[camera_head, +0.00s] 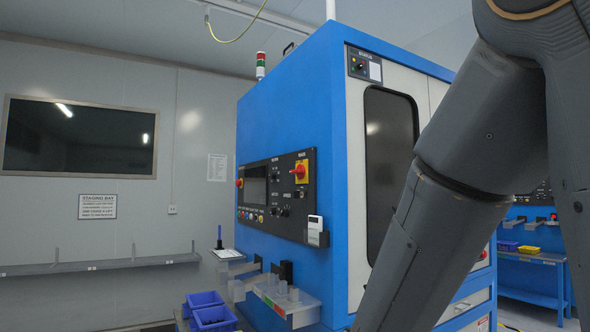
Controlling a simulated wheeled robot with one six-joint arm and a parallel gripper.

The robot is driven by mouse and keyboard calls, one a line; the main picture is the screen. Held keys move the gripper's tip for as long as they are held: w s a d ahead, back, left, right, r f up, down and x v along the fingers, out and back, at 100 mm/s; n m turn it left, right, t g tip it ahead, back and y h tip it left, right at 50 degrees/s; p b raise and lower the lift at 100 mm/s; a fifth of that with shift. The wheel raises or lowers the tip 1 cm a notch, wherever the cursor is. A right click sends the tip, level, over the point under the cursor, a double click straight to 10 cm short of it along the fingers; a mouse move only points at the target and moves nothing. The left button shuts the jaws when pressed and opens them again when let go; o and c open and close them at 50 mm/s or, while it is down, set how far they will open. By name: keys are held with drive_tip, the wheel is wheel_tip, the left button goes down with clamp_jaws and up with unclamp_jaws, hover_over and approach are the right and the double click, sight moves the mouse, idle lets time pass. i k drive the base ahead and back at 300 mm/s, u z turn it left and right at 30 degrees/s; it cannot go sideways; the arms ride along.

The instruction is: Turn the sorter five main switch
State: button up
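The blue sorter cabinet (338,110) stands in the middle of the view. On its left face is a black control panel (284,227) with a dark screen, several small buttons and knobs. A red rotary switch on a yellow plate (300,171) sits at the panel's upper right; it looks like the main switch, but its label is too small to read. A red button (239,183) is at the panel's left edge. My grey arm crosses the right side, in front of the cabinet's door. My gripper is out of view.
Shelves with clear bins (288,303) jut out below the panel, and blue bins (211,314) stand at lower left. A small white device (316,229) hangs at the panel's right edge. The left wall has a narrow ledge (100,265).

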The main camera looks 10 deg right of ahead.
sight(300, 171)
drive_tip(key=z, duration=0.05)
drive_tip(key=k, duration=0.55)
drive_tip(key=u, duration=0.85)
drive_tip(key=i, duration=1.5)
drive_tip(key=z, duration=0.3)
